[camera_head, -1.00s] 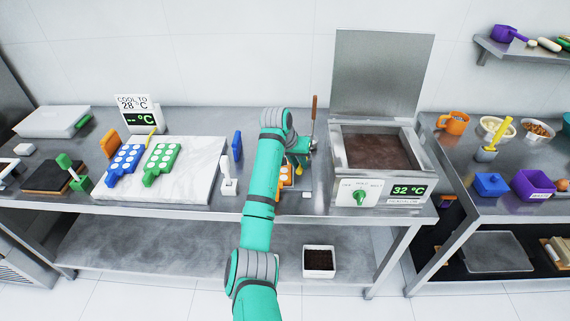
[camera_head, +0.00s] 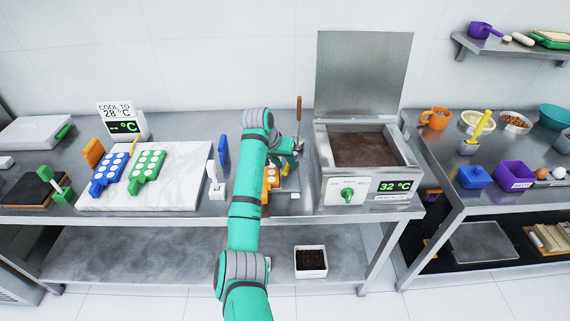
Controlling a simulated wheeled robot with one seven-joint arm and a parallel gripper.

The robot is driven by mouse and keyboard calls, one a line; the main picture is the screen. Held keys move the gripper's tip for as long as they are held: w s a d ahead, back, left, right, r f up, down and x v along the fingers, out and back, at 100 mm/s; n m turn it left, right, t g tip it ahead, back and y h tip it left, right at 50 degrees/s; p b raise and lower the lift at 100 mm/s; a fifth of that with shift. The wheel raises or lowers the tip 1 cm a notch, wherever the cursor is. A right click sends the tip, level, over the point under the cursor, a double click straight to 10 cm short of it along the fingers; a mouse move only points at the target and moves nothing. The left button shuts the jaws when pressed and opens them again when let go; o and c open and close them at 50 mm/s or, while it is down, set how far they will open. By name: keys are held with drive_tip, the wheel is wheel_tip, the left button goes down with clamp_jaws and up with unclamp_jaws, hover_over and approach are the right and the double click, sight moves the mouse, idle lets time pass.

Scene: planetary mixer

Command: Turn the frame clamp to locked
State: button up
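My teal arm reaches forward across the middle of the bench. My gripper (camera_head: 291,150) is at its far end, just left of the chocolate tank. The fingers are small and partly hidden by my wrist, so I cannot tell whether they are open or shut. An orange mould (camera_head: 270,180) with pale round cavities lies below the gripper, mostly covered by my arm. An upright brown handle (camera_head: 299,110) on a metal stem stands just behind the gripper. The frame clamp cannot be made out clearly, and I cannot tell whether the gripper touches anything.
The tank (camera_head: 372,150) of brown chocolate has an upright lid, a green knob (camera_head: 347,196) and a 32 °C display. A marble slab (camera_head: 185,180) with blue and green moulds lies left of my arm. A white stand (camera_head: 216,185) and a blue scraper (camera_head: 223,149) are close to the arm.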

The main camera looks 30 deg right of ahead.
drive_tip(key=v, duration=1)
drive_tip(key=shift+r, duration=0.35)
